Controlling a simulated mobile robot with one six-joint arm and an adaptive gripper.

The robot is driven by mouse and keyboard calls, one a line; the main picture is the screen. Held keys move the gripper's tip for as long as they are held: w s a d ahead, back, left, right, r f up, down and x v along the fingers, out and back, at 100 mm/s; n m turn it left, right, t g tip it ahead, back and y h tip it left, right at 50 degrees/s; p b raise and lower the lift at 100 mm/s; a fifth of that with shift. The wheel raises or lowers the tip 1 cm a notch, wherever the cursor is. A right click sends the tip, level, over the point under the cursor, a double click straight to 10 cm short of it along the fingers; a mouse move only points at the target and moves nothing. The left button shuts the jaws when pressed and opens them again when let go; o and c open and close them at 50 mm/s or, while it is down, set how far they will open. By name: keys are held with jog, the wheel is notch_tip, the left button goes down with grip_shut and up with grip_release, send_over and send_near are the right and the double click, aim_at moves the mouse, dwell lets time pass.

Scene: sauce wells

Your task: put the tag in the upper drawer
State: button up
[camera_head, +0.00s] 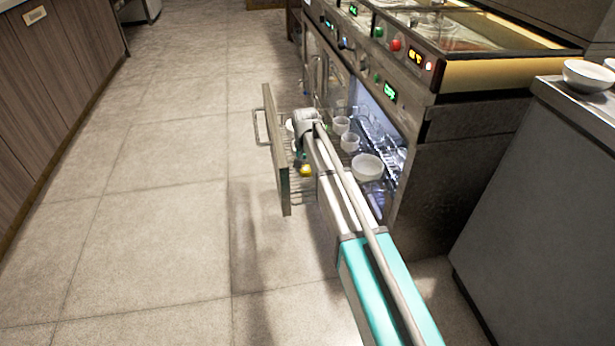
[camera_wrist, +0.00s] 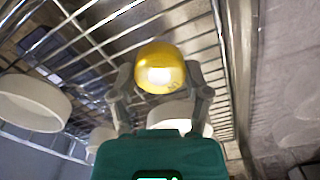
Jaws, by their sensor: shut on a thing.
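My gripper (camera_wrist: 161,82) is shut on a round, shiny yellow tag (camera_wrist: 158,66), which sits between the two fingertips in the wrist view. In the head view the tag (camera_head: 306,170) is a small yellow spot by the end of my arm, inside the outline of the pulled-out upper drawer (camera_head: 278,160). The drawer has a wire rack and a flat front with a handle. My arm hides part of the drawer, and I cannot tell whether the tag touches the wires.
White bowls and cups stand in and behind the drawer, including a bowl (camera_head: 367,166) and a cup (camera_head: 350,142). A white bowl (camera_wrist: 32,100) is close on the left in the wrist view. A grey counter (camera_head: 530,200) stands right. The floor left is clear.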

aim_at(306, 181)
jog(key=shift+f+b, duration=1.55)
jog(key=shift+f, duration=0.2)
jog(key=shift+f, duration=0.15)
jog(key=o, duration=1.1)
jog(key=shift+o, duration=0.2)
jog(key=shift+r, duration=0.2)
notch_tip(306, 181, up, 12)
jog(key=p, duration=1.2)
jog(key=s+d+n, duration=0.1)
jog(key=s+d, duration=2.3)
jog(key=s, duration=0.2)
